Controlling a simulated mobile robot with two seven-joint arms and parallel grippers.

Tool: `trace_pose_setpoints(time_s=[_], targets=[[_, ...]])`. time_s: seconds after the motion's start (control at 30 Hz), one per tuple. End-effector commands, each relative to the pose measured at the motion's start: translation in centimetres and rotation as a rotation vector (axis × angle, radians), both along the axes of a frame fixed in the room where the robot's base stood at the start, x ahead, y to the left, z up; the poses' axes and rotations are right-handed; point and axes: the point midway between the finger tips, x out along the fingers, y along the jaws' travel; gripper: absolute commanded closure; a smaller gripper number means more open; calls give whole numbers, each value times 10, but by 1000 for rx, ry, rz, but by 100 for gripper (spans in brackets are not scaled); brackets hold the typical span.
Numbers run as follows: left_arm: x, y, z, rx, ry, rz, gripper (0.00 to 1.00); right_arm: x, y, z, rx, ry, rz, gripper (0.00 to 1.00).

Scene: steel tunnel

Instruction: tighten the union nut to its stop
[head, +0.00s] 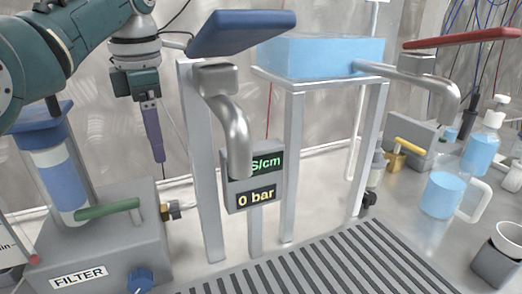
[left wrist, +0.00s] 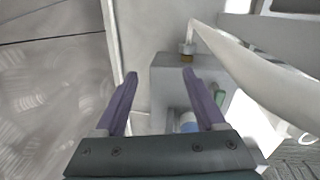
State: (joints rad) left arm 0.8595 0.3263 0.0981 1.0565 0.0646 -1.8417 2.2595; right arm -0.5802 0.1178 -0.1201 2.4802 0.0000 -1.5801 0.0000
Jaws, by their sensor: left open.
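A small fitting of brass and grey metal (head: 173,210), which looks like the union nut, sits on the right side of the grey filter box (head: 105,240). In the left wrist view the fitting (left wrist: 187,49) shows small at the box's edge, where a pale pipe meets it. I cannot tell how far it is screwed on. My left gripper (head: 158,158) hangs above and behind the box, fingers pointing down. In the left wrist view its two purple fingers (left wrist: 160,76) are apart with nothing between them. They do not touch the fitting. My right gripper is not in view.
The filter box carries a green lever (head: 108,208), a blue knob (head: 139,281) and a blue-filled cylinder (head: 58,180). A steel stand with a spout (head: 235,130) and a display (head: 255,195) reading "0 bar" stands right of it. A slotted grate (head: 330,265) lies in front.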

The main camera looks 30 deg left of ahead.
Motion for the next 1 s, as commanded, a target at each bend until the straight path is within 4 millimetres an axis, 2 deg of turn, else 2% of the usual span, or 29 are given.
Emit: trace_pose_setpoints(time_s=[0.03, 0.1, 0.2, 0.3, 0.47, 0.7, 0.83, 1.0], targets=[[-5, -8, 4, 12, 5, -29, 28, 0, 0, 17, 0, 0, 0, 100], [-10, -23, -3, 6, 12, -63, 28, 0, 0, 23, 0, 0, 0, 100], [-17, -39, -13, -10, 25, -96, 28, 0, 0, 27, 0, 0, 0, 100], [-20, -45, -22, -19, 33, -108, 28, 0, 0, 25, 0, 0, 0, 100], [-19, -44, -48, -19, 35, -108, 28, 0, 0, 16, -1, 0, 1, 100], [-16, -40, -94, -21, 33, -107, 28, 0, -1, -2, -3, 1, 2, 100], [-14, -39, -110, -20, 32, -108, 28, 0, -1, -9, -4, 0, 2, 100], [-14, -38, -117, -20, 31, -108, 28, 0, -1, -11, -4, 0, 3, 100]])
